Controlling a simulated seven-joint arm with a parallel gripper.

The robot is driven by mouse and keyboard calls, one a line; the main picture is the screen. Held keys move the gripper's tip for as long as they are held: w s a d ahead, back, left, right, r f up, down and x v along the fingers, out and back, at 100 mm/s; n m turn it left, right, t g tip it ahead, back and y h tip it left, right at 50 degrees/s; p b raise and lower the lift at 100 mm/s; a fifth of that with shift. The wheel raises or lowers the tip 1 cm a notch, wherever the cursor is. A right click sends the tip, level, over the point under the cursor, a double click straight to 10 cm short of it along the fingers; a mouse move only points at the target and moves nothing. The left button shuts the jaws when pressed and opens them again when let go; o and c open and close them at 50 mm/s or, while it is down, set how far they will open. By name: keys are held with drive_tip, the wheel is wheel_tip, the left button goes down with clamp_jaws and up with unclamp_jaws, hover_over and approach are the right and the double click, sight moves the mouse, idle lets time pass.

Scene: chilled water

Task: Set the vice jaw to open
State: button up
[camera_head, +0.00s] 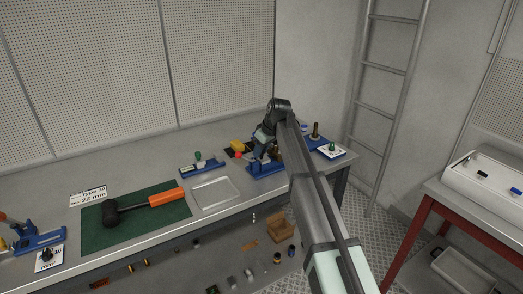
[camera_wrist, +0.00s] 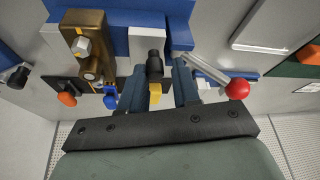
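The blue vice (camera_head: 267,170) stands near the right end of the bench. In the wrist view its blue body (camera_wrist: 120,18) fills the top, with a pale block and a metal lever ending in a red knob (camera_wrist: 237,88). My gripper (camera_wrist: 158,75) has its two blue-grey fingers apart, one on each side of a dark cylindrical piece (camera_wrist: 155,66) with a gap visible; contact cannot be told. A small yellow part (camera_wrist: 155,92) shows behind that piece. In the head view my gripper (camera_head: 264,137) is just above the vice, its fingertips partly hidden.
A brass-coloured fitting (camera_wrist: 88,45) is close to the left finger in the wrist view. On the bench are a clear tray (camera_head: 214,193), a green mat (camera_head: 140,222) with a black-and-orange mallet (camera_head: 165,198), and another blue fixture (camera_head: 38,238). A bottle-like item (camera_head: 315,131) stands right of my arm.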

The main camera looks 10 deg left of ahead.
drive_tip(key=v, duration=1.3)
drive_tip(key=shift+r, duration=0.35)
drive_tip(key=shift+s+d, duration=0.15)
drive_tip(key=shift+d, duration=0.05)
